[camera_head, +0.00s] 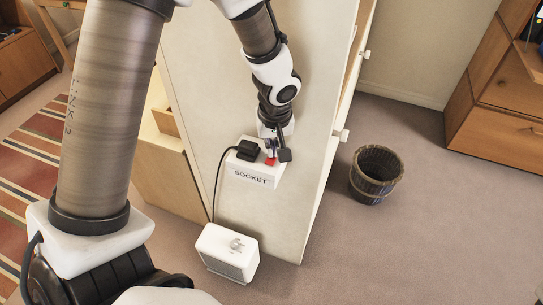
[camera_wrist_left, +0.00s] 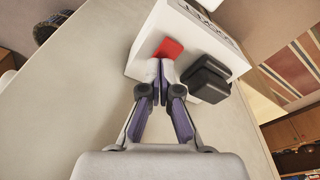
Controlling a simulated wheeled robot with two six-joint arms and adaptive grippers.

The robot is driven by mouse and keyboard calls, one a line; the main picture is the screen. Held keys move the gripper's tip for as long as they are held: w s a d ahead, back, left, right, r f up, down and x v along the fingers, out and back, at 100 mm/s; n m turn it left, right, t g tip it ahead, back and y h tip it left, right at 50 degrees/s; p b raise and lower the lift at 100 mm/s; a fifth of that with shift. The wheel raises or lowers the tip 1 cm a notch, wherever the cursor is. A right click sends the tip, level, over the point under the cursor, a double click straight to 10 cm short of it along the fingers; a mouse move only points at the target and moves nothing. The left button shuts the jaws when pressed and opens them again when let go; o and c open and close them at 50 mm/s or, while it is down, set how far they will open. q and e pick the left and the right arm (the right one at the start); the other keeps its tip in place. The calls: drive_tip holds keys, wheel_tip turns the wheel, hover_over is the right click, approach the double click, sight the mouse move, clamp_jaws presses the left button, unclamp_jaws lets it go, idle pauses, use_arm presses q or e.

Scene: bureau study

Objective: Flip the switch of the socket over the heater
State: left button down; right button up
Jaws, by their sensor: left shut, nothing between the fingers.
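The white socket box labelled SOCKET (camera_head: 252,178) is on the side panel of a pale cabinet, above the white heater (camera_head: 227,253). Its red switch (camera_head: 270,161) shows just beside my left gripper (camera_head: 277,154). A black plug (camera_head: 247,150) sits in the socket, with its cord running down towards the heater. In the left wrist view, my left gripper (camera_wrist_left: 160,72) is shut and empty, its tips at the socket box (camera_wrist_left: 148,49) by the red switch (camera_wrist_left: 168,49), next to the black plug (camera_wrist_left: 206,77). I cannot tell whether the tips touch the switch. My right gripper is not in view.
The pale cabinet panel (camera_head: 235,105) stands behind the socket, with a knobbed front edge on the right. A dark wicker basket (camera_head: 376,175) stands on the carpet to the right. A wooden dresser (camera_head: 500,100) is at the far right. The carpet between is clear.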

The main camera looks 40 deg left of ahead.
use_arm(q)
drive_tip(key=shift+r+p, duration=2.45)
drive_tip(key=shift+r, duration=0.95)
drive_tip(key=shift+f, duration=0.1)
